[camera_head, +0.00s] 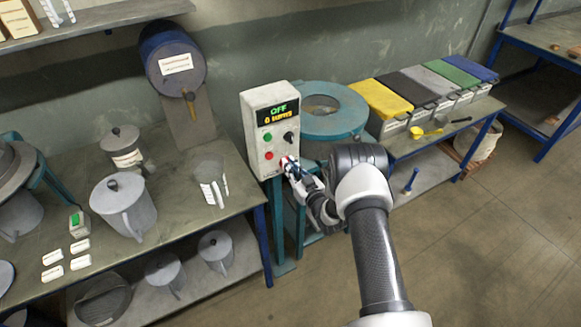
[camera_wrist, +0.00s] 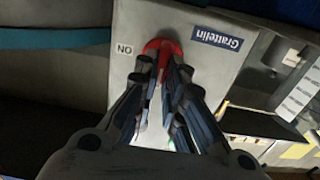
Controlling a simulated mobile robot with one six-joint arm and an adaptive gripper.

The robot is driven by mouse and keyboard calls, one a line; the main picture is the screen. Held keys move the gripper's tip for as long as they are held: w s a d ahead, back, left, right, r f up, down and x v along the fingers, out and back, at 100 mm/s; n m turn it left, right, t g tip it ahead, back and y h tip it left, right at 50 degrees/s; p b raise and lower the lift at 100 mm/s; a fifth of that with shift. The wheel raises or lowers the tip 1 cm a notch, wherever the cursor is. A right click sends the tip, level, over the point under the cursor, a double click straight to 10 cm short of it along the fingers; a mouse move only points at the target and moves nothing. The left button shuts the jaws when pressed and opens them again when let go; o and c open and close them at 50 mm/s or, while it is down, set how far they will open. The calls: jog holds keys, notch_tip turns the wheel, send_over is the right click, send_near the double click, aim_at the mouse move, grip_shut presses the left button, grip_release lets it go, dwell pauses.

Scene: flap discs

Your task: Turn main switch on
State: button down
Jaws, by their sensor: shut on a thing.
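The pale control box (camera_head: 259,139) stands upright on a teal post in the middle of the head view. Its display (camera_head: 279,114) reads OFF in green with a yellow line below. My gripper (camera_head: 290,167) is at the lower right of the box's front. In the wrist view my gripper (camera_wrist: 165,70) is shut on a red switch knob (camera_wrist: 164,45), with its fingers on either side. An ON label (camera_wrist: 125,49), upside down, sits left of the knob. The fingers hide part of the knob, so its exact angle cannot be told.
On the box front are a red button (camera_head: 269,156), a green button (camera_head: 268,138) and a black knob (camera_head: 289,138). A teal round machine (camera_head: 335,126) stands close behind my arm. A bench with metal jugs (camera_head: 126,207) is at left.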

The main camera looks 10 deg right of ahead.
jog(key=shift+m, duration=0.3)
jog(key=m+b, duration=0.2)
jog(key=m, duration=0.3)
jog(key=m+b, duration=0.2)
jog(key=m, duration=0.4)
jog(key=d+f+m+b, duration=0.1)
jog(key=m+b, duration=0.2)
jog(key=m, duration=0.3)
jog(key=shift+w+f, duration=0.1)
jog(key=shift+w, duration=0.1)
jog(key=shift+m, duration=0.3)
jog(key=c, duration=1.7)
grip_release()
